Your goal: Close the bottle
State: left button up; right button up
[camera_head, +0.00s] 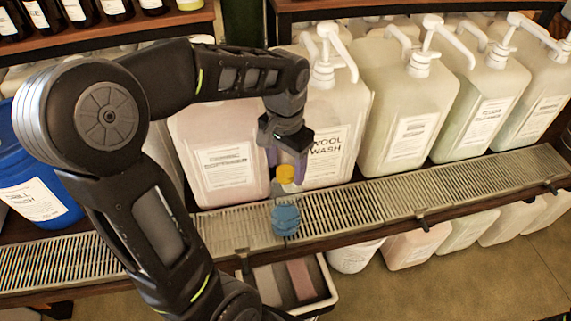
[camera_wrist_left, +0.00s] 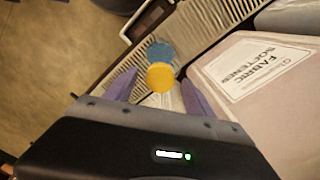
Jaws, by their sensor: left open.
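My left gripper (camera_head: 287,182) hangs above the metal grate in the head view, with its purple fingers pointing down. Its fingers are apart in the left wrist view (camera_wrist_left: 155,88). A round yellow cap (camera_head: 285,173) shows between the fingers; it also shows in the left wrist view (camera_wrist_left: 160,77). I cannot tell whether a finger touches it. A small blue bottle part (camera_head: 286,221) stands on the grate below the gripper, and shows just beyond the cap in the left wrist view (camera_wrist_left: 160,51). Whether the cap and the blue part touch is unclear. My right gripper is out of view.
The slotted grate (camera_head: 342,209) runs along the shelf front. Large pump jugs, among them a wool wash jug (camera_head: 327,110) and a pink fabric softener jug (camera_head: 220,140), stand close behind it. A blue drum (camera_head: 35,180) is at left. A bin (camera_head: 325,300) sits below the shelf.

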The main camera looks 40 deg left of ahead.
pick_arm(q)
jog(key=shift+w+r, duration=0.1)
jog(key=shift+r, duration=0.25)
notch_tip(320, 180, up, 7)
jog(key=shift+r+b, duration=0.1)
jog(key=shift+b, duration=0.45)
